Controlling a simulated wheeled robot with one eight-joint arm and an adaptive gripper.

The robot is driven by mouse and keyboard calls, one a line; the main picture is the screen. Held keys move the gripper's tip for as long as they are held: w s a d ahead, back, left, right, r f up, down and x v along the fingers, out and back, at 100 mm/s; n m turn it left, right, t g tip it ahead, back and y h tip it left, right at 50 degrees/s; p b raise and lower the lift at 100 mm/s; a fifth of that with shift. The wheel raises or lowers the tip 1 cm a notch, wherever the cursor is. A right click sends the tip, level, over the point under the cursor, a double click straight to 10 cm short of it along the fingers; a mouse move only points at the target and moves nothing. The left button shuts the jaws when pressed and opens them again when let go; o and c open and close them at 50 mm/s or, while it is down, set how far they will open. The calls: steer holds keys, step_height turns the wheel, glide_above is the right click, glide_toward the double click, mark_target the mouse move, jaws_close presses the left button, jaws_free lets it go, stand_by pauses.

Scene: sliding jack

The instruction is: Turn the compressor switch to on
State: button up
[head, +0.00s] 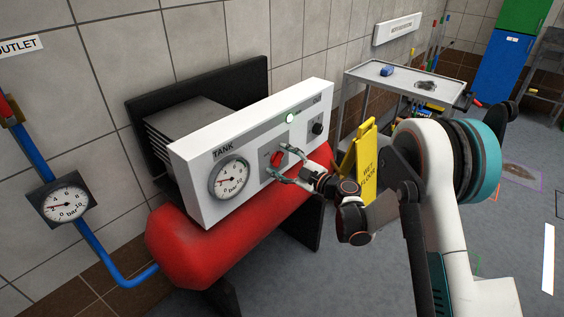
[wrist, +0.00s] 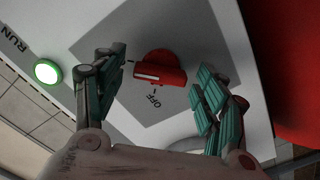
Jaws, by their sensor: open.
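The compressor switch is a red rotary knob (wrist: 165,68) with a white stripe, on a grey plate of the white panel. In the wrist view its stripe points left, toward my left finger; the word OFF (wrist: 154,101) shows below it. Any other label there is hidden. My gripper (wrist: 158,72) is open, with one finger on each side of the knob; the right finger is close to it, and touch cannot be told. In the head view my gripper (head: 286,166) is at the front of the panel (head: 195,160), partly covering the red knob (head: 277,158).
A green lamp (wrist: 47,71) by the word RUN looks lit. The tank gauge (head: 230,178) is left of the switch, a black knob (head: 318,128) right. The red tank (head: 190,245) bulges below. A yellow wet-floor sign (head: 365,160) stands close behind my arm.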

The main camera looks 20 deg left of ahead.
steer(key=v, duration=1.2)
steer(key=shift+w+r, duration=0.1)
